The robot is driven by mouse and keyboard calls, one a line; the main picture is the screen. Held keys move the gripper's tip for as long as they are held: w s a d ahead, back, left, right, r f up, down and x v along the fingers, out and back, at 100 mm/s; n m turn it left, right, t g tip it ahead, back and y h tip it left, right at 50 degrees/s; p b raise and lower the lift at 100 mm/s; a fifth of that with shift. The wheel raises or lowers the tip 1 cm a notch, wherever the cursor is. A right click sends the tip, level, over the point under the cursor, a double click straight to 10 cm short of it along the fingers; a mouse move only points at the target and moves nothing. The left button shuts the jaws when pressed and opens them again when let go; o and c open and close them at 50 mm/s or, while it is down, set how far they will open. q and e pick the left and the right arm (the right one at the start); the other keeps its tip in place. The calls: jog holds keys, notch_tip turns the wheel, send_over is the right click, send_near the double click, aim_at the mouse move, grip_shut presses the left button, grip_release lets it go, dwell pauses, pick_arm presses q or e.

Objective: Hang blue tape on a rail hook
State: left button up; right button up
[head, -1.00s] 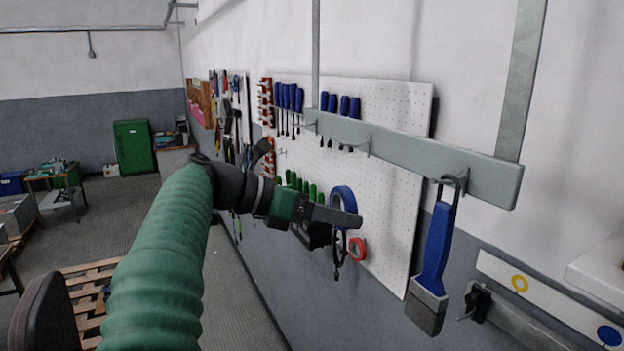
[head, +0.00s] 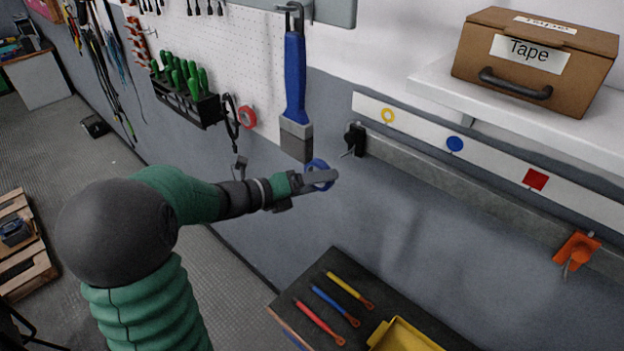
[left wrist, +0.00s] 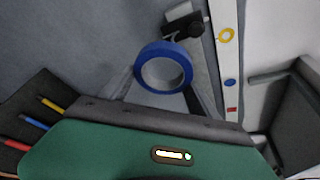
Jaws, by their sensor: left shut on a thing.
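My left gripper (head: 326,177) is shut on a roll of blue tape (head: 316,165), held in the air in front of the grey wall, below the hanging brush. In the left wrist view the blue tape (left wrist: 141,69) is a ring between the fingers, its hole facing the camera. The grey rail (head: 450,186) runs along the wall to the right of the gripper. A black item (head: 356,138) is at the rail's left end, and an orange item (head: 577,248) is near its right end. The tape is apart from the rail. My right gripper is out of view.
A label strip (head: 500,165) with a yellow ring, blue dot and red square runs above the rail. A blue-handled brush (head: 295,80) hangs above the gripper. A box marked Tape (head: 530,60) sits on a white shelf (head: 440,90). A dark tool-covered surface (head: 350,265) lies below.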

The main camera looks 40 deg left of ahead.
pick_arm(q)
jog(key=w+a+b+x, duration=0.1)
jog(key=a+b+x, duration=0.1)
jog(key=x, duration=0.7)
jog(key=shift+w+r, duration=0.3)
jog(key=shift+w, duration=0.05)
dwell(0.4)
jog(key=shift+d, duration=0.15)
jog(key=o, duration=1)
jog(key=shift+c, duration=0.2)
jog(key=o, duration=0.5)
jog(key=shift+c, duration=0.2)
